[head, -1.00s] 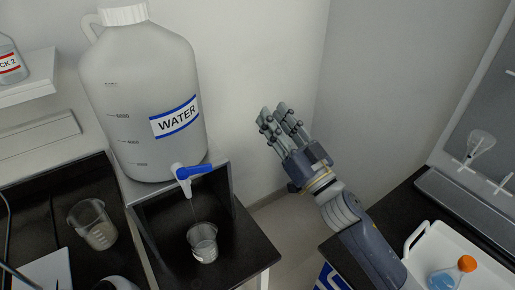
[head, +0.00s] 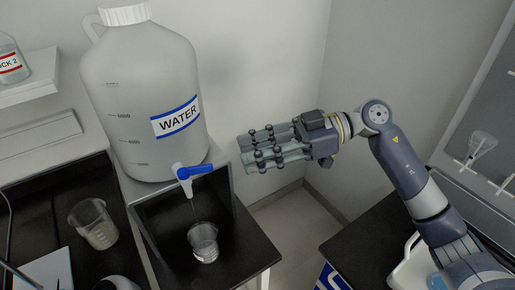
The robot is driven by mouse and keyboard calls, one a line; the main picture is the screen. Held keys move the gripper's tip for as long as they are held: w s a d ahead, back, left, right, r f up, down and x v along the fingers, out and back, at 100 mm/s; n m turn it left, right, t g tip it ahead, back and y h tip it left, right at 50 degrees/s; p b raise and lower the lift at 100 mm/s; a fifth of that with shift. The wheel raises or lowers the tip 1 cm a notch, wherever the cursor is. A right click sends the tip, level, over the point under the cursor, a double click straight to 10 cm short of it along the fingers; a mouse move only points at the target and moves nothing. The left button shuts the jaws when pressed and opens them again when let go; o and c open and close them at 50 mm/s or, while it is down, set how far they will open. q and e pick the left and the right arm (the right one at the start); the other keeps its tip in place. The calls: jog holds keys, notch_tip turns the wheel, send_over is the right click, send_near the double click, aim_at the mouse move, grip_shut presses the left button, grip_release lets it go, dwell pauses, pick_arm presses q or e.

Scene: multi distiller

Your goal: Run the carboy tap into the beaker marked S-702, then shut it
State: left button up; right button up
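The carboy (head: 150,95), marked WATER, stands at the left with a white tap (head: 183,173) low on its front. The tap's blue lever (head: 198,169) points right. A faint thin line runs down from the spout towards a clear beaker (head: 203,243) below it, and looks like a thin stream. No S-702 mark is readable on this beaker. A second beaker (head: 94,224) stands further left; its mark is not readable. My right gripper (head: 243,154) is open and empty, its fingers pointing left, right of the tap lever and apart from it. My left gripper is out of view.
A dark raised panel (head: 232,190) edges the stand beside the tap. A shelf (head: 28,92) with a bottle is at the far left. Floor shows between the benches.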

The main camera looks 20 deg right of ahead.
aim_at(207, 165)
jog(key=p+x, duration=0.2)
jog(key=x, duration=0.7)
jog(key=shift+s+a+r+p, duration=0.1)
jog(key=shift+a+p, duration=0.15)
jog(key=shift+p, duration=0.1)
jog(key=shift+a, duration=0.6)
